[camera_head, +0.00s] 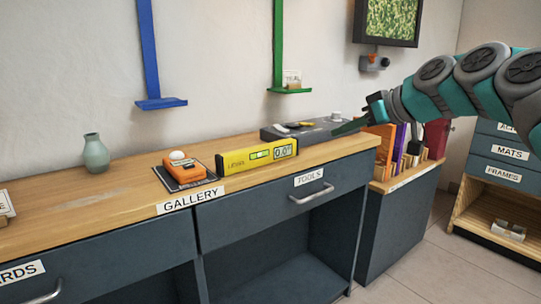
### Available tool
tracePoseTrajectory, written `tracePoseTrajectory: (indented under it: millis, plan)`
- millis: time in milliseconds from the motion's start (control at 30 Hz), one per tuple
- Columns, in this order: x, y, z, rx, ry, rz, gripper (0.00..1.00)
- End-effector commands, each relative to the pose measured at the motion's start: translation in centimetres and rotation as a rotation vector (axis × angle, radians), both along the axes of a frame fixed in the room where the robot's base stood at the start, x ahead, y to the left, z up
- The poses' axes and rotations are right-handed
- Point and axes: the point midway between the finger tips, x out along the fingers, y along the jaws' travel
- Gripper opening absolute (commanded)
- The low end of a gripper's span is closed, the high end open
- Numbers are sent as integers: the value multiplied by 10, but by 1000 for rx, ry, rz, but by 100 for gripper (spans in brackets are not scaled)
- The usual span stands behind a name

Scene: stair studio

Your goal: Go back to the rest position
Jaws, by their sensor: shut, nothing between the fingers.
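My gripper (350,127) shows in the head view at the right end of the counter, at the end of my grey and teal arm, which reaches in from the right edge. Its dark green fingers point left and are shut with nothing between them. They are near the right end of a dark grey box (318,134) on the counter. I cannot tell whether they touch it or are just above it.
The wooden counter (120,203) holds a green vase (95,154), an orange device (185,170) and a yellow level (256,155). Floor (420,268) is free at lower right.

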Motion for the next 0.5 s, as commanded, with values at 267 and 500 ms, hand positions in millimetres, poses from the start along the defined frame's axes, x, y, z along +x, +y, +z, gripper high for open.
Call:
tracePoseTrajectory:
  millis: [267,500]
  plan:
    - [-56,53,-50,-61,189,27,0]
    - [-150,86,-143,-186,485,-32,0]
